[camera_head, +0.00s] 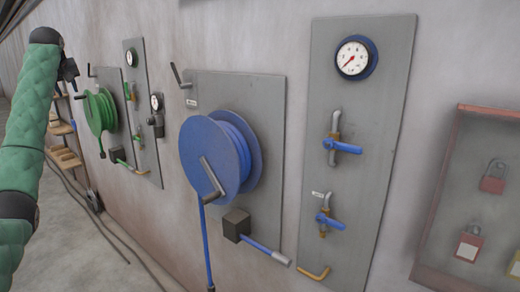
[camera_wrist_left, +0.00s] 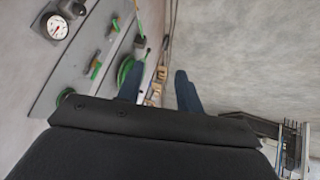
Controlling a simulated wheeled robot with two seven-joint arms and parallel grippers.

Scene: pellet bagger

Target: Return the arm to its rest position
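My left arm (camera_head: 25,150), with a green sleeve, rises along the left edge of the head view. My left gripper (camera_head: 69,72) is small and dark at its top end, in front of the wall and left of the green hose reel. In the left wrist view, the two dark blue fingers of the left gripper (camera_wrist_left: 158,78) stand apart with nothing seen between them but background. My right gripper is in neither view.
A green hose reel (camera_head: 100,110) and a blue hose reel (camera_head: 212,155) hang on wall panels. A grey panel (camera_head: 375,190) carries a gauge (camera_head: 355,57) and blue-handled valves. A red-framed lock board (camera_head: 440,200) is at right. Wooden shelves (camera_head: 62,128) stand beyond my arm.

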